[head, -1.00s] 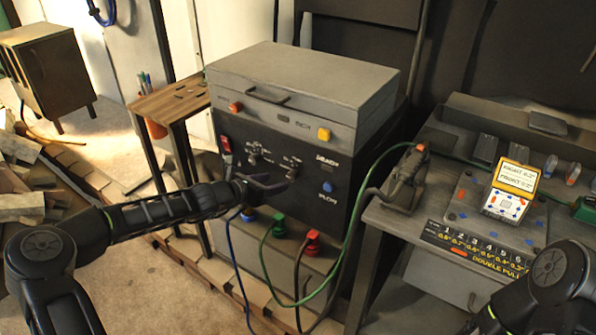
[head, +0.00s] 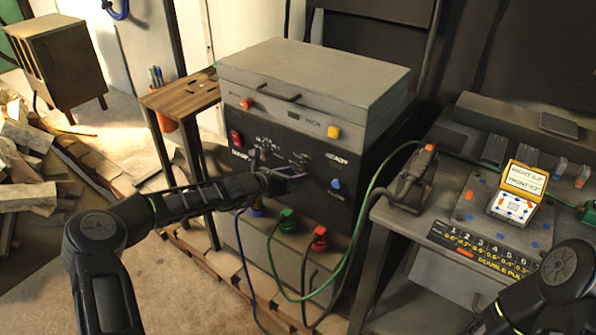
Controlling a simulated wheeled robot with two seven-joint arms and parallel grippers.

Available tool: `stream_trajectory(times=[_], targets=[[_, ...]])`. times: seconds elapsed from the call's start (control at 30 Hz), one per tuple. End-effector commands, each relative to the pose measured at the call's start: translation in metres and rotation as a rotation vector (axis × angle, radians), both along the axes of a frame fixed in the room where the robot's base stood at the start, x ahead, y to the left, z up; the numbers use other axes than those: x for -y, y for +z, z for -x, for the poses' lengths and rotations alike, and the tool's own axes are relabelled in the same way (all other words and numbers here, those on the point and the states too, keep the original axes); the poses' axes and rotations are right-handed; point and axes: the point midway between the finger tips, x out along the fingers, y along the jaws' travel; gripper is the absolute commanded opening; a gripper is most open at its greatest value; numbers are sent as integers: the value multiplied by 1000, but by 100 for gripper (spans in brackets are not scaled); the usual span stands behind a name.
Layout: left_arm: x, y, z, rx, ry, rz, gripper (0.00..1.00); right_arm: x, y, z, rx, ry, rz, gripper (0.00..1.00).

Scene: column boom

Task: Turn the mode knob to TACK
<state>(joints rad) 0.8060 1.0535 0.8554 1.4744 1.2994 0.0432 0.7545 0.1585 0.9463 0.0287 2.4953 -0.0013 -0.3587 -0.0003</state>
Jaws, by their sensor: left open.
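The welder's dark front panel (head: 312,190) faces me, below a grey lid. My left gripper (head: 297,174) is open in front of the middle of this panel, its fingers pointing right along it. I cannot tell whether it touches anything. Small pale markings show just above the fingers; they are too small to read. I cannot make out the mode knob or its TACK mark; the gripper and wrist cover part of the panel. A blue knob or lamp (head: 336,183) sits to the right of the fingertips. My right arm shows at bottom right, its gripper out of view.
A red switch (head: 235,139) is at the panel's left. Green (head: 287,221) and red (head: 319,239) cable plugs sit below, with cables hanging. A wooden side table (head: 180,96) stands left. A bench at right bears a torch (head: 413,180) and a yellow-lidded box (head: 524,180).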

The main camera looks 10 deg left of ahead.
Motion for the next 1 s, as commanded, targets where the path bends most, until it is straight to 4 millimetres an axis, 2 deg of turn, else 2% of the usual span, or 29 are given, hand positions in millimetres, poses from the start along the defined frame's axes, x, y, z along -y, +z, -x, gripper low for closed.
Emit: stream_trajectory(times=[0.2,0.5,1.0], targets=[[8,-6,-17,0,0,0,52,0,9,0,0,-1,0,36],[9,-9,-18,0,0,0,51,0,8,0,0,-1,0,36],[9,-8,-18,0,1,0,10,0,8,0,0,-1,0,36]])
